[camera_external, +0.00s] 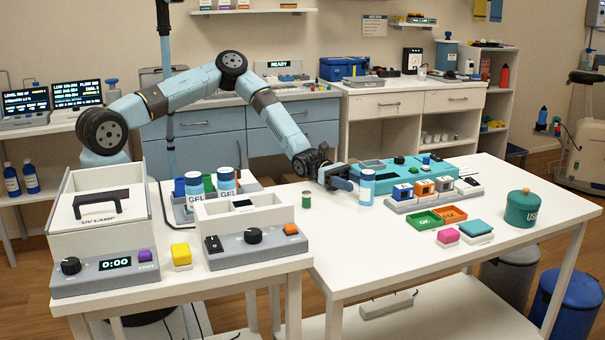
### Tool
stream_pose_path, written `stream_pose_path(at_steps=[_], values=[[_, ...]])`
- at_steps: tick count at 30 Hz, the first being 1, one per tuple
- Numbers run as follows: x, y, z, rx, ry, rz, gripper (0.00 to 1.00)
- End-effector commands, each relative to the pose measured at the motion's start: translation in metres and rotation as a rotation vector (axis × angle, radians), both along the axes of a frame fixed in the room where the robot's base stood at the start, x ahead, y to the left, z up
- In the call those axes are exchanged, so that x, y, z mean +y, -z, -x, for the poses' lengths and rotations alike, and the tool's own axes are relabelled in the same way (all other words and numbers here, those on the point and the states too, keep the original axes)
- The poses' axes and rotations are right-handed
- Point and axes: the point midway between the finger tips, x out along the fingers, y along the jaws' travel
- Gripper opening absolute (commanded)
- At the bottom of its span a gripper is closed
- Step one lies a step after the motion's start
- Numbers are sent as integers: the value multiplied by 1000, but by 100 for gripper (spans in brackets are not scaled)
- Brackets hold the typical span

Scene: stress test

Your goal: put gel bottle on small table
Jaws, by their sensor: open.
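A light-blue bottle with a pale cap (367,188) stands upright on the larger white table (400,255). Its label is too small to read. My gripper (352,184) is open, low over this table and right at the bottle's left side. I cannot tell whether the bottle is between the fingers.
The smaller table also holds a UV lamp box (100,207), a timer unit and a yellow-topped block (181,257). A rack of small blocks (432,196), green and orange trays and a teal canister (522,208) stand right of the bottle. The larger table's front is clear.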

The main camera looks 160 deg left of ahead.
Motion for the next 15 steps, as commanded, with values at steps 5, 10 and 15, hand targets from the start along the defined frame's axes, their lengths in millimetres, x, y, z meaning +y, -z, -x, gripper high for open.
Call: stream_pose_path(at_steps=[5, 10, 15], values=[[4, 1, -18, 0, 3, 1, 59], [13, 0, -43, -1, 2, 0, 59], [18, 0, -57, 0, 1, 0, 59]])
